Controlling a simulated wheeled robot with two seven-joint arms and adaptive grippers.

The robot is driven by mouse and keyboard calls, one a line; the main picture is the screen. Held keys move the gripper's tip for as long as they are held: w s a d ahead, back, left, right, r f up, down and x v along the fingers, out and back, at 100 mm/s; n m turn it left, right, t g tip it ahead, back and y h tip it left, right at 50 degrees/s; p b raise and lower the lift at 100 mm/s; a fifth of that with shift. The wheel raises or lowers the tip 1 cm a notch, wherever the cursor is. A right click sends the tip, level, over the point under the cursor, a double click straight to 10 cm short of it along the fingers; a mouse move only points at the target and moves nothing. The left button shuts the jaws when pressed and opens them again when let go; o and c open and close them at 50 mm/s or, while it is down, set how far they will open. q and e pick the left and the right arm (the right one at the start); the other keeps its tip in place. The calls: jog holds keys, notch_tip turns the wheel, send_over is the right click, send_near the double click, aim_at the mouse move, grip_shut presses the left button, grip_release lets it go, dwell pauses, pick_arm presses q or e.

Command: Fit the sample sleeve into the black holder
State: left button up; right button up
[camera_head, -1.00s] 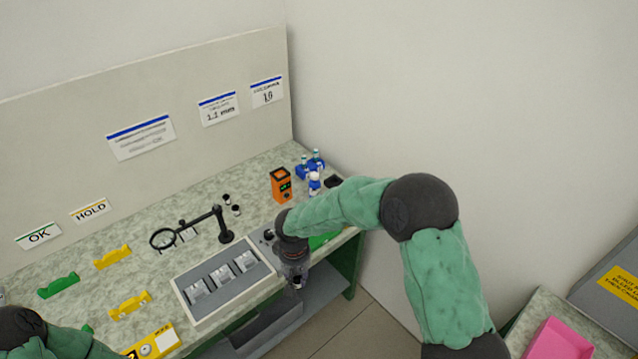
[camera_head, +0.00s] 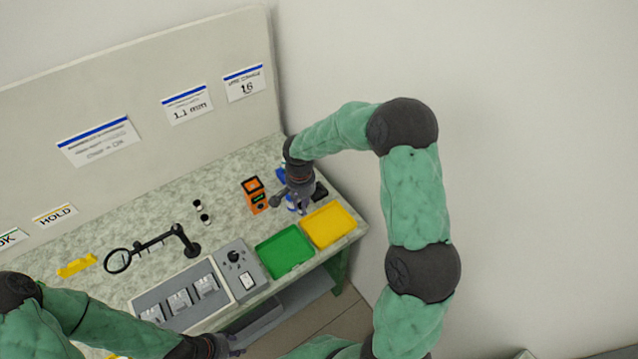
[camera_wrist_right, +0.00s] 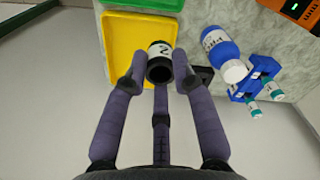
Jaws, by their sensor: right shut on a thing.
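My right gripper (camera_head: 299,203) is over the right end of the bench, near the yellow tray. In the right wrist view its fingers (camera_wrist_right: 160,72) are shut on the sample sleeve (camera_wrist_right: 160,62), a short black-ended cylinder with a white label marked 2. The sleeve shows in front of the yellow tray in that view. A black block (camera_head: 320,191), which looks like the black holder, is just right of the gripper; in the wrist view it is partly hidden behind a finger (camera_wrist_right: 205,75). My left gripper (camera_head: 224,347) is at the bottom edge, its fingers unclear.
A yellow tray (camera_head: 347,232) and a green tray (camera_head: 268,262) lie at the front right. An orange device (camera_head: 254,190) and a blue rack with vials (camera_wrist_right: 245,92) stand close by. A magnifier (camera_head: 185,238) and two small black-and-white cylinders (camera_head: 202,212) are further left.

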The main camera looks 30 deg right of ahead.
jog(key=d+r+m+p, duration=0.1)
jog(key=d+r+m, duration=0.1)
jog(key=m, duration=0.1)
send_over(317, 192)
jog(key=f, duration=0.9)
jog(key=shift+s+a+f, duration=0.2)
jog(key=shift+s+f, duration=0.05)
jog(key=shift+f, duration=0.05)
pick_arm(q)
jog(key=shift+v, duration=0.95)
pick_arm(e)
jog(key=shift+w+d+f, duration=0.1)
jog(key=shift+f, duration=0.85)
jog(key=shift+w+d+f, duration=0.1)
jog(key=shift+f, duration=0.8)
pick_arm(q)
jog(key=shift+d, duration=0.15)
pick_arm(e)
jog(key=shift+f, duration=0.1)
jog(key=shift+f, duration=0.15)
jog(key=o, duration=0.8)
jog(key=shift+c, duration=0.2)
pick_arm(q)
jog(key=shift+f, duration=0.1)
pick_arm(e)
jog(key=shift+r, duration=0.2)
